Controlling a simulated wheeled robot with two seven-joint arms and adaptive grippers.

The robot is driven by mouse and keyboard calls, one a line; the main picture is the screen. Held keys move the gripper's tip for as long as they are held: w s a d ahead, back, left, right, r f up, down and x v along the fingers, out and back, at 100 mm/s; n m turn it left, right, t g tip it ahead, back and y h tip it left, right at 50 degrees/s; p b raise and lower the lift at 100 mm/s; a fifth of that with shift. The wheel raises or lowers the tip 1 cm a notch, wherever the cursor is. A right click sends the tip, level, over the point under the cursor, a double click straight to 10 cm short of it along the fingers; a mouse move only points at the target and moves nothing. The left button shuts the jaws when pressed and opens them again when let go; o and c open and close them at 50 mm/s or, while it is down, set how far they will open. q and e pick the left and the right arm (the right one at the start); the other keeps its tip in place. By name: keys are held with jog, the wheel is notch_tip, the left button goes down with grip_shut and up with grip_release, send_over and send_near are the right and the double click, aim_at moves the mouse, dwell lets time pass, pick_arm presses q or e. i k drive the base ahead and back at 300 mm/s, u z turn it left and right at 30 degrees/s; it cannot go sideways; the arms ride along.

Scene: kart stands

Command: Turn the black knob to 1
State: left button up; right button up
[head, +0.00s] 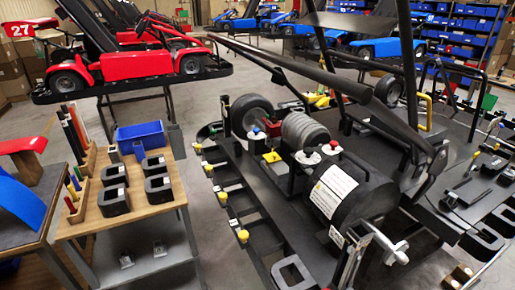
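Two small white round dials sit side by side on the dark kart stand, between the ribbed grey cylinder and the large black drum. The left dial (307,158) appears to carry a small dark knob, which I take to be the black knob. The right dial (332,149) has a red knob on top. They are too small for me to read any numbers or the knob's setting. Neither of my grippers can be made out in the head view.
The black drum (352,190) with a white label stands in front of the dials. A long dark bar (300,68) slants above them. The ribbed grey cylinder (303,131) is behind left. A wooden-topped cart (140,206) with black blocks stands left, with floor between.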

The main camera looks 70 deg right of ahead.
aim_at(309, 151)
jog(key=u, duration=0.1)
jog(key=k, duration=2.05)
jog(key=z, duration=0.75)
jog(key=i, duration=0.7)
jog(key=u, duration=0.05)
